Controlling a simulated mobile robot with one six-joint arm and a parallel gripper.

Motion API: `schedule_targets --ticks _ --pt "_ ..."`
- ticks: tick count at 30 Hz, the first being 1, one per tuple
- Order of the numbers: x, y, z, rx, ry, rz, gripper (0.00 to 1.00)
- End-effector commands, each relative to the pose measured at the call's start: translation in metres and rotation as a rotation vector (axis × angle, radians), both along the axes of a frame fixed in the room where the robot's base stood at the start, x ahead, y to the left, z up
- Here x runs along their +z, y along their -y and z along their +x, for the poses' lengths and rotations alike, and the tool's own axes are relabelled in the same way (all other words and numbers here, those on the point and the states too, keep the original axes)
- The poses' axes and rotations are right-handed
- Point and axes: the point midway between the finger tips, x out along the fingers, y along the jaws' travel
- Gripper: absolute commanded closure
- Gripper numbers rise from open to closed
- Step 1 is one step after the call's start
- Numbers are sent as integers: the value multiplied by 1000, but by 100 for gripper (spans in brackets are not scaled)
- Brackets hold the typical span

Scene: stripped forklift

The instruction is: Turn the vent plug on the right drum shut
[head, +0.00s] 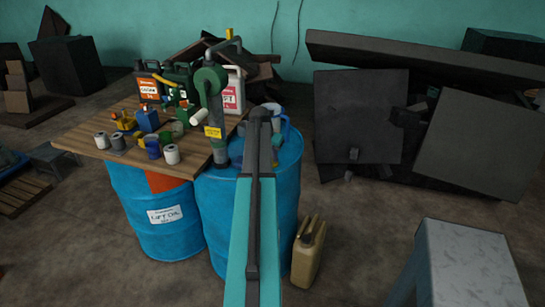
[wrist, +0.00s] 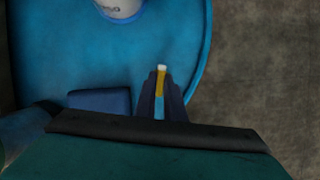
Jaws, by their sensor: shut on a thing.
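The right drum (head: 290,190) is blue and stands upright, partly behind my arm in the head view. Its blue top (wrist: 195,40) fills much of the wrist view. My gripper (wrist: 161,74) is over the drum top near its right rim, its dark fingers shut on a narrow yellow piece with a pale tip, which I take for the vent plug (wrist: 160,84). Most of the plug is hidden between the fingers, so how far it is turned does not show. In the head view my arm hides the gripper and plug.
A wooden board (head: 75,140) with cans and bottles lies left. A tan jerrycan (head: 308,255) stands on the floor right of the drum. A grey stand (head: 470,260) is at front right.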

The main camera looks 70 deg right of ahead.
Motion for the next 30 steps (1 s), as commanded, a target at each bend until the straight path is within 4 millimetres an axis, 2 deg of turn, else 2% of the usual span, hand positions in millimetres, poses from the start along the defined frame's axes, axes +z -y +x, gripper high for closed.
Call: schedule_targets --ticks 14,30 --pt "1 1 1 -129 -2 0 100" --pt "2 5 4 -544 -2 -1 100"
